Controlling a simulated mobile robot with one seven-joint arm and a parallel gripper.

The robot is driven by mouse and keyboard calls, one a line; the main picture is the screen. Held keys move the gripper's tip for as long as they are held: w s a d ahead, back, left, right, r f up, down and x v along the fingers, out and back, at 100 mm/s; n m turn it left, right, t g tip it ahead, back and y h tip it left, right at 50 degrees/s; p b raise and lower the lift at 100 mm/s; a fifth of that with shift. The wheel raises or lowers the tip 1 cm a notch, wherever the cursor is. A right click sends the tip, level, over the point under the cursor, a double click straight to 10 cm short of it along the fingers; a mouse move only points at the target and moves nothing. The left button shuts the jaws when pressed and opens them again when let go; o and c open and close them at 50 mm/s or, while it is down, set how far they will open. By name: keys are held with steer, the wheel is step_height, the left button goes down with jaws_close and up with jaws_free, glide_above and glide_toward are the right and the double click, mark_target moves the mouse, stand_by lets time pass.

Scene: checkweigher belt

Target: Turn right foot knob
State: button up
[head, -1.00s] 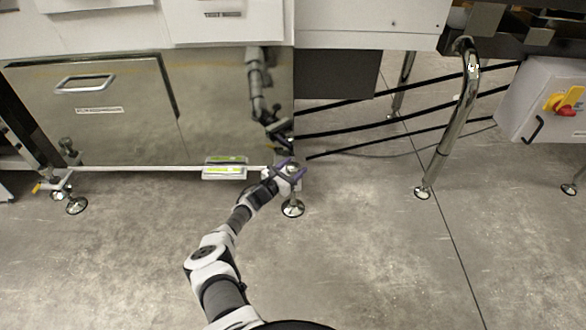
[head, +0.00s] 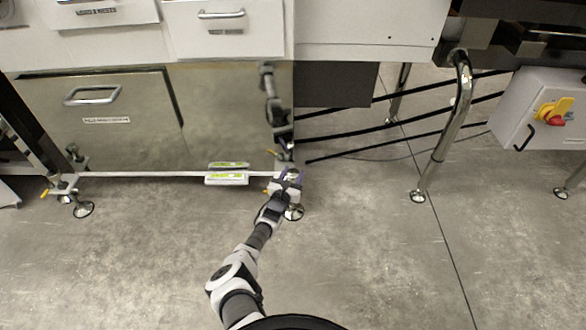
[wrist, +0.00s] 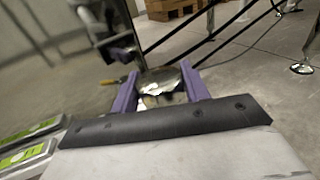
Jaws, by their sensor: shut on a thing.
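The right foot knob (wrist: 160,88) is a shiny metal piece low at the cabinet's front right corner. In the wrist view it sits between the two purple fingers of my gripper (wrist: 161,92), which is shut on it. In the head view my gripper (head: 287,177) is at the same corner, above the foot's round metal pad (head: 293,212), and covers most of the knob. A small orange lever (wrist: 108,82) shows beside the left finger in the wrist view.
The left foot (head: 83,209) stands at far left. Black rails and cables (head: 380,145) run to the right. A conveyor leg (head: 445,135) stands further right. The floor in front is clear.

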steer(key=n+y, duration=0.1)
steer(key=y, duration=0.1)
steer(key=n+t+y+p, duration=0.1)
steer(key=n+y, duration=0.1)
steer(key=shift+s+d+y, duration=0.1)
steer(key=shift+d+y, duration=0.1)
steer(key=shift+y, duration=0.1)
steer(key=n+y, duration=0.2)
steer(key=y, duration=0.2)
steer(key=shift+f+n, duration=0.15)
steer(key=shift+n, duration=0.15)
steer(key=n+y, duration=0.2)
steer(key=y, duration=0.1)
steer(key=shift+g+y+b, duration=0.3)
steer(key=shift+g+b, duration=0.1)
steer(key=shift+a+n+g+y+b, duration=0.15)
steer(key=shift+n+g+y+b, duration=0.55)
steer(key=shift+n+y, duration=0.6)
steer(key=shift+y, duration=0.4)
steer(key=shift+r, duration=0.2)
steer(key=o, duration=1)
steer(key=shift+a, duration=0.1)
steer(key=shift+c, duration=0.2)
